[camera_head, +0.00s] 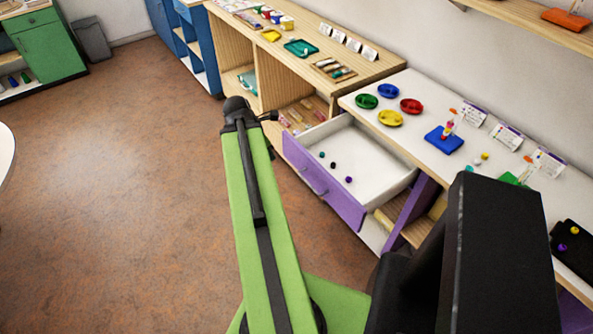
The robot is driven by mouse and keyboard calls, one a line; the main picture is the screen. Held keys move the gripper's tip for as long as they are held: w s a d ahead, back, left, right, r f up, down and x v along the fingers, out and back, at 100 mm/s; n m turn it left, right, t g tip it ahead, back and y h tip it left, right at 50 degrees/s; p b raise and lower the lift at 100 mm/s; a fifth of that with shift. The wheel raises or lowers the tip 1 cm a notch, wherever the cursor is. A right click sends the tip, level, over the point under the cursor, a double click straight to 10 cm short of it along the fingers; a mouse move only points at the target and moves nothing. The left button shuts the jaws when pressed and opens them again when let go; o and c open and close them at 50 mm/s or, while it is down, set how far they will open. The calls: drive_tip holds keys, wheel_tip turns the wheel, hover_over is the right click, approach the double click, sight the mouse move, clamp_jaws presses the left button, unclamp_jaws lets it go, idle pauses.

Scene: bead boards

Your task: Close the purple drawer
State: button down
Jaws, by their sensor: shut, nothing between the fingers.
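The purple drawer (318,185) stands pulled out from the white-topped counter, at the middle of the view. Its purple front faces left and down, with a handle on it. Its white inside shows, with several small dark, teal and purple beads on the bottom. My gripper (269,116) is small and dark at the far end of my green arm. It is shut and empty, by the far end of the drawer front in the picture. I cannot tell its height or whether it touches the drawer.
The white counter (440,160) holds red, blue, green and yellow dishes, a blue board and cards. A wooden shelf unit (385,68) with trays stands beyond. A blue cabinet (200,50) and a green cabinet (52,48) are farther back. The brown floor (120,190) at left is clear.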

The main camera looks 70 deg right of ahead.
drive_tip(key=s+d, duration=0.2)
drive_tip(key=s, duration=0.1)
drive_tip(key=b, duration=0.9)
approach(297, 162)
drive_tip(key=shift+s+f, duration=1.7)
drive_tip(key=shift+f, duration=0.65)
drive_tip(key=shift+a+n, duration=0.35)
drive_tip(key=shift+n, duration=0.05)
